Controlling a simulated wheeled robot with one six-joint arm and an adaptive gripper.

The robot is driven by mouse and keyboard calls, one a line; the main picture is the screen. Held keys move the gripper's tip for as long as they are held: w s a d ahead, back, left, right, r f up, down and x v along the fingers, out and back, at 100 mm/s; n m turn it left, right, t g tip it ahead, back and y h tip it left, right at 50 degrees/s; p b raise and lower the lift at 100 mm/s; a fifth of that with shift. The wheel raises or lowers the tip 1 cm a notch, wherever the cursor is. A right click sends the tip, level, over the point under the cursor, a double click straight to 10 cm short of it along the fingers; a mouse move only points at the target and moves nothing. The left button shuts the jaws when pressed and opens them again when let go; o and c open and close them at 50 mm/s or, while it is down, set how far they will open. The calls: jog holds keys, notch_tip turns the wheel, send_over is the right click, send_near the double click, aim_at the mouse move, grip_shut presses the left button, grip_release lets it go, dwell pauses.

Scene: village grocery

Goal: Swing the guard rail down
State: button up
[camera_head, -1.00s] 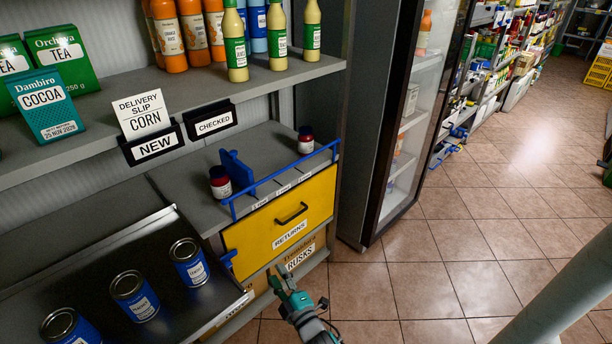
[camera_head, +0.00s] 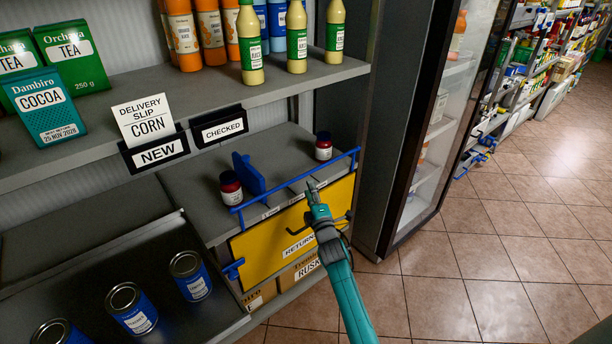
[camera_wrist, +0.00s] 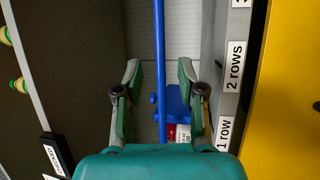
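The blue guard rail (camera_head: 285,186) is up, running along the front edge of the grey shelf above the yellow RETURNS drawer (camera_head: 270,240). My gripper (camera_head: 312,185) is at the rail's middle to right stretch, in front of the shelf. In the wrist view, my gripper (camera_wrist: 159,72) is open with its fingers apart. The rail (camera_wrist: 159,30) runs lengthwise through the gap between the fingers there; I cannot tell whether it touches them. A blue divider (camera_head: 248,174) stands on the shelf behind the rail. My arm hides part of the drawer.
Two dark red jars, one left (camera_head: 231,188) and one right (camera_head: 323,146), stand on the shelf behind the rail. The drawer has a black handle (camera_head: 340,221). A glass-door cooler (camera_head: 425,140) stands close on the right. The tiled floor (camera_head: 440,285) in front is clear.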

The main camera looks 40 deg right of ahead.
aim_at(304, 176)
jog(key=x, duration=0.7)
jog(key=shift+w, duration=0.2)
grip_shut()
